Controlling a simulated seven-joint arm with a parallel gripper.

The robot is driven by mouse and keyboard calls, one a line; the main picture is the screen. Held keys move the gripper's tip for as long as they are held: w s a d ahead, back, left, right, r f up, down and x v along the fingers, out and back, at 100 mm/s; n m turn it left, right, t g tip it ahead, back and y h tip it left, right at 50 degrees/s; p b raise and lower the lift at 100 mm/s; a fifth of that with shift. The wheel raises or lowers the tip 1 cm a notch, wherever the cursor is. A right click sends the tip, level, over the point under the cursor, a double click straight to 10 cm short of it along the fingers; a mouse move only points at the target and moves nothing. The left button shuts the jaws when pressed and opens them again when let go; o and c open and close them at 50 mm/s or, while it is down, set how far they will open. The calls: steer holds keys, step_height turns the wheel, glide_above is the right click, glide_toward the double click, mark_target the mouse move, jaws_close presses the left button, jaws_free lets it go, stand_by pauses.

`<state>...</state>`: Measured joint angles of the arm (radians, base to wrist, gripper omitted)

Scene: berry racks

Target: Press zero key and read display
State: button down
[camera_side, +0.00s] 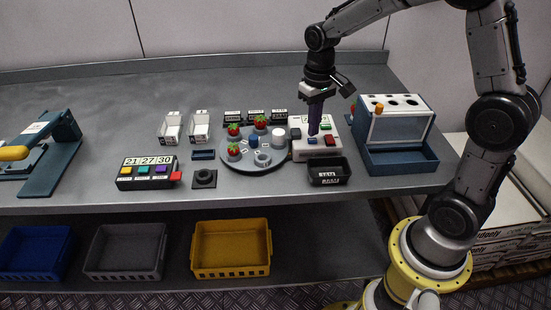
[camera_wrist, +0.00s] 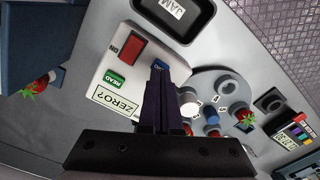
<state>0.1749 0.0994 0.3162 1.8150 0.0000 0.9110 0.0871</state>
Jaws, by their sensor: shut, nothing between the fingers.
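The white key box (camera_side: 305,153) stands right of the round grey platter. In the wrist view the box (camera_wrist: 143,83) carries a red key (camera_wrist: 131,49), a green key marked READ (camera_wrist: 114,78) and a blue key (camera_wrist: 160,66). Its display (camera_wrist: 116,100) reads "ZERO?". My gripper (camera_side: 313,133) is shut and empty, pointing down over the box. In the wrist view its dark fingertips (camera_wrist: 160,74) are at the blue key and partly cover it. I cannot tell whether they touch or press it.
The grey platter (camera_side: 236,161) holds strawberries and small cups. A black bin (camera_side: 326,180) marked JAM sits in front of the box. A blue-framed cabinet (camera_side: 398,130) stands to the right. A black panel (camera_side: 148,173) reading "21 27 30" stands left.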

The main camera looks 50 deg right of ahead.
steer(key=shift+f, duration=0.95)
stand_by(0.7)
step_height(320, 180, up, 8)
stand_by(1.1)
